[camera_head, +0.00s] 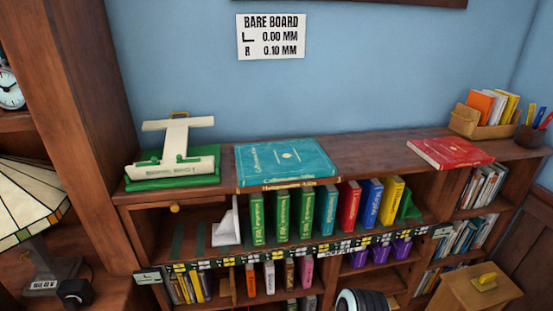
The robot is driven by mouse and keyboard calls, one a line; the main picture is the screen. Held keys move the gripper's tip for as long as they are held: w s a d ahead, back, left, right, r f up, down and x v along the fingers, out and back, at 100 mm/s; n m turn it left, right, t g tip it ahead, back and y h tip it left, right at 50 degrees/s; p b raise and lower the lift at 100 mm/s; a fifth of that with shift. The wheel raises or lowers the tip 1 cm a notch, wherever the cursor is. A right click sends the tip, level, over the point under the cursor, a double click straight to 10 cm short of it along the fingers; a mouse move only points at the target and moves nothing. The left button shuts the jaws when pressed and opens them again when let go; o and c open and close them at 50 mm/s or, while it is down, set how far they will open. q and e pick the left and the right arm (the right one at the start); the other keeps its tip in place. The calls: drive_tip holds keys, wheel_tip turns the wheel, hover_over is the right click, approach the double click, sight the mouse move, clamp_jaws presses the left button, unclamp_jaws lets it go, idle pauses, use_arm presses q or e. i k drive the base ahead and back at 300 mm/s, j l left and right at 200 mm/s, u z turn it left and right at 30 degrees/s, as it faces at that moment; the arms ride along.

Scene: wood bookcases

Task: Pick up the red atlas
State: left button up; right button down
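A large flat red book (450,153), seemingly the red atlas, lies on the right part of the bookcase top (375,152). Its cover is up and its front edge is close to the top's front edge. A smaller red book (348,206) stands upright in the shelf below, between teal and blue books. A teal atlas (286,161) lies flat on the top, left of the red one, with clear wood between them. Neither of my grippers shows, and nothing touches the red atlas.
A green-and-cream stand (174,157) sits at the top's left end. A box of books (484,122) and a pen cup (531,136) stand behind and right of the red atlas. A wooden cabinet (468,293) with a yellow handle and a dark ribbed object (362,301) are low in front.

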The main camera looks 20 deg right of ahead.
sight(445, 153)
drive_tip(key=z, duration=2)
